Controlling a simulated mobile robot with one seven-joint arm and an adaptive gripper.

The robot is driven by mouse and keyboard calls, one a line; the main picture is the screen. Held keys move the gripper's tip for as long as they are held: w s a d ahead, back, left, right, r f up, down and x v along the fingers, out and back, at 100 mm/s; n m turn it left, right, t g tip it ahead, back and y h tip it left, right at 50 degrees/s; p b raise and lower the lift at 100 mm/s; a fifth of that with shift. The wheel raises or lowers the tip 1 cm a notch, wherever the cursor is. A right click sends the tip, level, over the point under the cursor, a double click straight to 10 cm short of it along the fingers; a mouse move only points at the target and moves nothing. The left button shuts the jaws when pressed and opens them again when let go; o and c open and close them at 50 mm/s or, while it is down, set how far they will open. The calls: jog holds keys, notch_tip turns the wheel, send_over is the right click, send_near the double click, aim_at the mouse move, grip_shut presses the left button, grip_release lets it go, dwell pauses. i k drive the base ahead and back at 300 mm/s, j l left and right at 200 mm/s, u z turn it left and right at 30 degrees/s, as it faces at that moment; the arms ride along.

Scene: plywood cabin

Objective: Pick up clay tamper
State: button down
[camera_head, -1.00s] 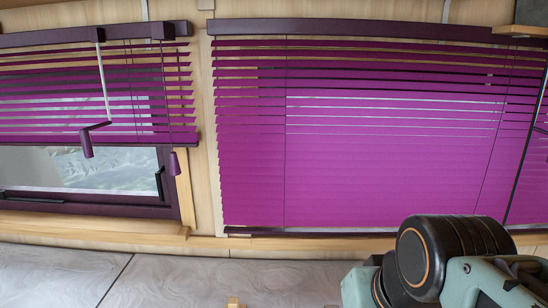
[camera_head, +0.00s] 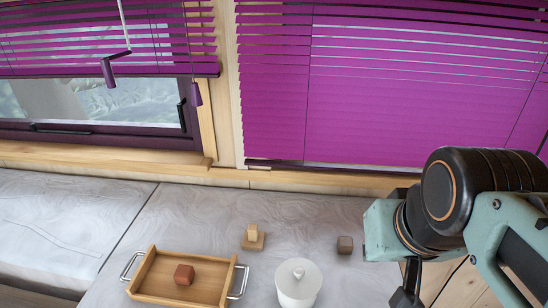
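Several small things lie on the grey marbled surface, and I cannot tell for sure which is the clay tamper. A reddish-brown, clay-coloured block (camera_head: 184,275) sits in a wooden tray (camera_head: 152,289). A tan wooden piece (camera_head: 254,240), a flat base with a short upright block, stands behind the tray. A grey-brown block (camera_head: 345,245) lies farther right. My gripper (camera_head: 405,297) shows only as a dark part at the lower right, cut by the frame edge and apart from all of these. Its fingers are not clear.
A white lidded pot (camera_head: 298,284) stands right of the tray, which has metal handles. Purple blinds (camera_head: 400,90) and a window (camera_head: 95,100) with a wooden sill (camera_head: 110,157) bound the back. A cable hangs at lower right.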

aim_at(252, 240)
jog(key=u, duration=1.45)
jog(key=z, duration=0.65)
jog(key=i+j+z, duration=0.25)
jog(key=j+z, duration=0.25)
jog(key=j, duration=0.15)
jog(key=i+j+z, duration=0.25)
jog(key=j, duration=0.15)
jog(key=k+j+z, duration=0.1)
jog(key=k+j, duration=0.15)
